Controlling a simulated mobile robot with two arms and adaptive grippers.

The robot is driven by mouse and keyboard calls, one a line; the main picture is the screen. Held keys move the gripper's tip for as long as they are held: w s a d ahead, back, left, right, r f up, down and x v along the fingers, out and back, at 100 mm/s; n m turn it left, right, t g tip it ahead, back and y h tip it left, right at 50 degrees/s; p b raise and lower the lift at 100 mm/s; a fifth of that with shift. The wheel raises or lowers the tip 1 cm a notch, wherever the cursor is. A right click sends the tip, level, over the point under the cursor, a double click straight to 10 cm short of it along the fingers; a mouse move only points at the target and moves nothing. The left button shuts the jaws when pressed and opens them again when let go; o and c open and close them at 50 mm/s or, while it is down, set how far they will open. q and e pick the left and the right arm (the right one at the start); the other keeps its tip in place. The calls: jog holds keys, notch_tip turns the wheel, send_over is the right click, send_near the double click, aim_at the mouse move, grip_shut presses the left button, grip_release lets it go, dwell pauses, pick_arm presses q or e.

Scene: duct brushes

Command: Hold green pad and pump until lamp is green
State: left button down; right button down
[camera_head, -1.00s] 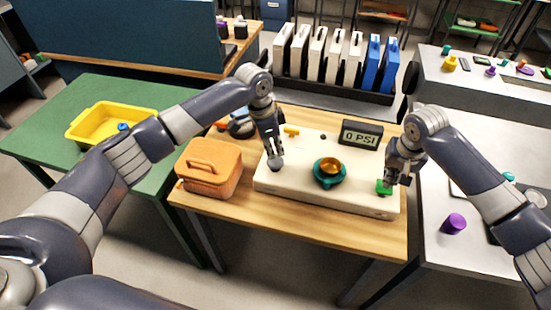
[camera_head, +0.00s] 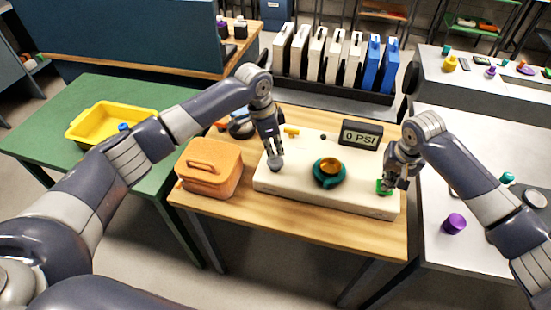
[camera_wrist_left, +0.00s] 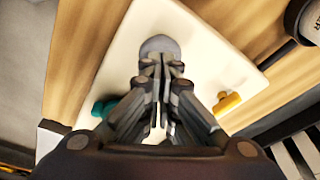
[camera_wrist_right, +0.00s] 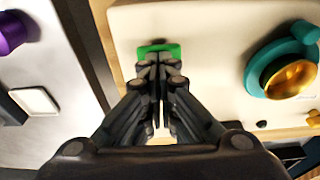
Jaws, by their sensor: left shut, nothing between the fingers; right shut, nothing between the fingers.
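The white pump board (camera_head: 300,194) lies on the wooden table. The green pad (camera_head: 380,187) is at its right end, also in the right wrist view (camera_wrist_right: 150,49). My right gripper (camera_head: 388,184) is shut, its tips at the pad and seemingly touching it. A grey dome-shaped knob (camera_head: 275,164) is at the board's left; it also shows in the left wrist view (camera_wrist_left: 160,45). My left gripper (camera_head: 273,153) is shut, pointing down with its tips at the knob; contact is unclear. The display (camera_head: 361,134) reads 0 PSI. A small dark dot (camera_head: 323,137) may be the lamp; it shows no green.
A teal ring with a gold dome (camera_head: 329,170) sits mid-board between my grippers. A yellow lever (camera_head: 291,131) is at the back. An orange case (camera_head: 210,168) stands left of the board. A purple cylinder (camera_head: 454,223) stands on the grey table at right.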

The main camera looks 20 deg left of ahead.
aim_at(275, 160)
dwell(0.3)
pick_arm(q)
jog(key=shift+f, duration=0.15)
jog(key=shift+a+x, duration=0.1)
jog(key=shift+x, duration=0.55)
jog(key=shift+a+x, duration=0.15)
jog(key=shift+x, duration=0.5)
jog(key=shift+s, duration=0.2)
jog(key=shift+v, duration=1.05)
jog(key=shift+w+d, duration=0.15)
jog(key=shift+d, duration=0.05)
